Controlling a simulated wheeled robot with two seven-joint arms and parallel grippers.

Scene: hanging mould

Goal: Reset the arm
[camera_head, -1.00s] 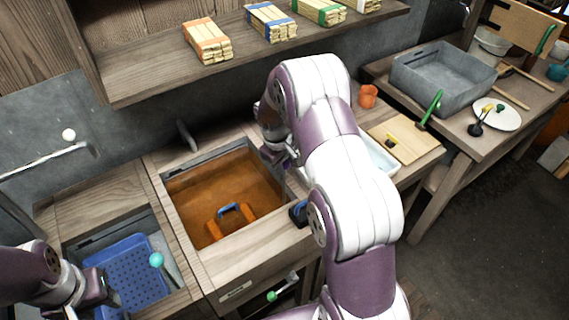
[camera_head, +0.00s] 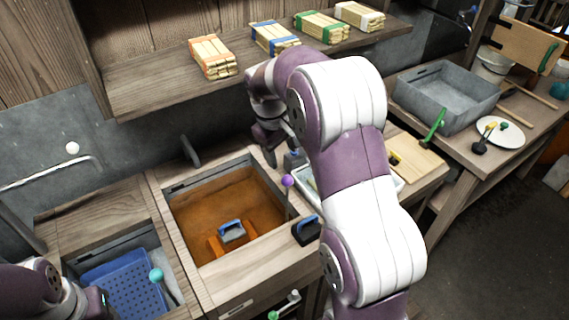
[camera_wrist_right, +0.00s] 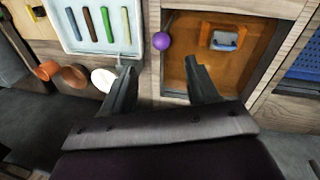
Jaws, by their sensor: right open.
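My right arm reaches across the middle of the head view. Its gripper (camera_head: 292,160) is partly hidden by its own links, above the back right corner of the basin. In the right wrist view the two fingers (camera_wrist_right: 160,70) are spread apart with nothing between them. My left arm shows at the lower left of the head view, with its gripper (camera_head: 95,302) cut off by the bottom edge, so its jaws cannot be read.
A brown-orange basin (camera_head: 190,215) holds a blue-handled block (camera_head: 232,231). A purple ball (camera_head: 288,181) on a rod stands at its right edge. A tray (camera_wrist_right: 78,46) holds coloured sticks. A shelf (camera_head: 150,82) with wrapped bundles is above, close to my right arm.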

